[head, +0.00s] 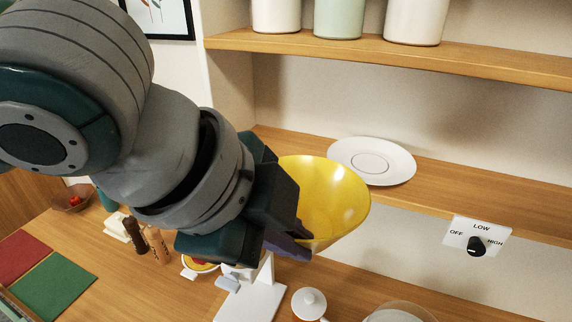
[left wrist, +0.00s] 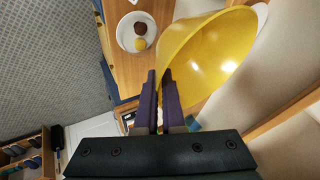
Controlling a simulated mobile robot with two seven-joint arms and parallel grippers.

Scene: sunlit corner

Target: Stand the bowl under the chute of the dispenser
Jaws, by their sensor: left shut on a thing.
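The yellow bowl (head: 335,200) is held in the air, tilted, with its inside turned toward the head camera. My left gripper (head: 296,234) is shut on the bowl's wall at its lower left side. In the left wrist view the bowl (left wrist: 215,50) fills the upper right, and the fingers of the gripper (left wrist: 160,92) pinch its edge. Below the gripper in the head view, a white stand (head: 252,302) with a flat base is on the counter. Its upper part is hidden by my gripper, and I cannot tell whether it is the dispenser; no chute shows clearly. My right gripper is not in view.
A white plate (head: 400,166) lies on the lower shelf (head: 480,190) behind the bowl. A knob panel (head: 478,238) is on the wall. A white lidded pot (head: 308,303) and a round glass-like vessel (head: 400,312) are at the front. Pepper mills (head: 157,245) stand left.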

